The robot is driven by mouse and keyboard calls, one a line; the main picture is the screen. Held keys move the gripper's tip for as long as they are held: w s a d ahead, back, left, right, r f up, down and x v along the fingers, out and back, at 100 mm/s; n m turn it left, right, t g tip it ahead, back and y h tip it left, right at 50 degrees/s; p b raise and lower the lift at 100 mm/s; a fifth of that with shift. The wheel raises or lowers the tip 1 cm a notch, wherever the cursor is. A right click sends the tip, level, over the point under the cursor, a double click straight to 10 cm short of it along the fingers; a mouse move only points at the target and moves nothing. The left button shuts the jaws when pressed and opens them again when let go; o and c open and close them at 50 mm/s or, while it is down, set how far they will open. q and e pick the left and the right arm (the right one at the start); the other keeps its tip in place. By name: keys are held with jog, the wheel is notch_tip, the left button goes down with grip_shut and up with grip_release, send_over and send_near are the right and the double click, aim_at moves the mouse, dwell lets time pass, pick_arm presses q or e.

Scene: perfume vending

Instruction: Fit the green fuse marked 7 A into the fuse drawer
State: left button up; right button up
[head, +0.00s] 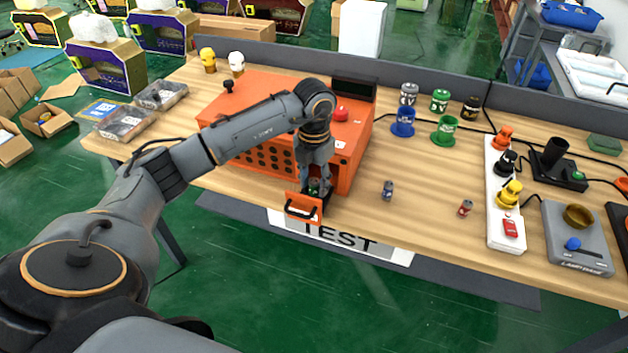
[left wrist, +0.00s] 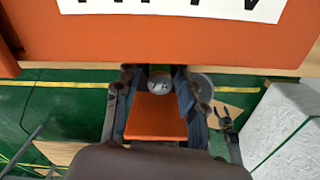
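The green fuse (head: 315,187) is mostly hidden between the fingers of my left gripper (head: 317,188). In the left wrist view its pale round top (left wrist: 160,82) shows between the two fingertips of the left gripper (left wrist: 160,78), which look closed against it. The 7 A marking cannot be read. The orange fuse drawer (head: 302,206) is pulled out from the front of the orange tester, with a black handle. The gripper points down over the drawer, and the fuse is at its opening; how deep it sits is hidden. My right gripper is in neither view.
The orange tester (head: 240,107) stands behind the drawer. A small blue fuse (head: 388,190) and a red fuse (head: 465,208) stand on the table to the right. Blue (head: 402,122) and green (head: 445,130) holders stand farther back. A white strip (head: 498,225) carries coloured plugs. The table front between is clear.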

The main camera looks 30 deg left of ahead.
aim_at(314, 181)
pick_arm(q)
jog(key=shift+r+p, duration=0.4)
jog(key=shift+r, duration=0.15)
notch_tip(314, 181, up, 12)
jog(key=b, duration=0.2)
jog(key=shift+f, duration=0.2)
